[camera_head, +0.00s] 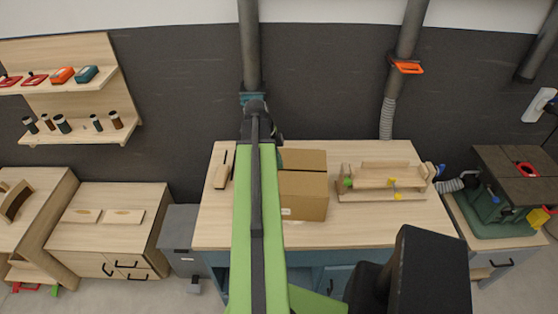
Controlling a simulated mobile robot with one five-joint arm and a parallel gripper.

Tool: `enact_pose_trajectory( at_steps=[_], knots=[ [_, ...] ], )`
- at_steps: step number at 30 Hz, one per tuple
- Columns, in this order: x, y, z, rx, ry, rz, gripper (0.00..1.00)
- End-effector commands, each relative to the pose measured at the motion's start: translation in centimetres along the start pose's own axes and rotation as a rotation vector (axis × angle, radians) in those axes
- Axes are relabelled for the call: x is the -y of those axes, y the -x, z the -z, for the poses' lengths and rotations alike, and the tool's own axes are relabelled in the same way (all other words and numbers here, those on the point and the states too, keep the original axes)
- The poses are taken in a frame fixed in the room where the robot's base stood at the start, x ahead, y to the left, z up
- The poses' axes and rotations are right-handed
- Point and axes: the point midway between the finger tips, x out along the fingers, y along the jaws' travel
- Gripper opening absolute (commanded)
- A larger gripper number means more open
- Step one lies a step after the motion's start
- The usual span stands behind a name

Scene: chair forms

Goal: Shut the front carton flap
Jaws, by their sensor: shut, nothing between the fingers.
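A brown cardboard carton (312,206) stands on the wooden workbench top (360,232), just right of my green arm. Its top shows two panels with a seam across the middle. The picture is too small to tell how far the front flap is raised. A small pale label is on its front face. My arm crosses the picture from the bottom and hides the carton's left side. The arm ends in dark parts beyond the bench's back edge, at the upper middle. My gripper's fingers do not show; the arm hides whatever lies behind it.
A wooden rack (383,182) with small coloured pieces stands right of the carton. A slotted wooden piece (222,168) lies at the bench's back left. Grey pipes (249,50) run down the dark wall behind. The bench front right of the carton is clear.

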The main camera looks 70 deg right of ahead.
Motion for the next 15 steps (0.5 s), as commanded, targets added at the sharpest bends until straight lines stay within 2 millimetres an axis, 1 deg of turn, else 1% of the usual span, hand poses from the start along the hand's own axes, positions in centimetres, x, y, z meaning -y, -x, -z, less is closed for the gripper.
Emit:
enact_pose_trajectory(
  at_steps=[1,5,6,15],
  knots=[
    [0.1,1.2,0.3,0.0,0.001,0.0,0.0],
    [0.2,3.6,0.8,0.0,0.002,0.001,0.0],
    [0.2,4.5,1.0,0.0,0.003,0.001,0.0],
    [1.1,11.3,1.1,0.0,0.001,0.0,0.0]
  ],
)
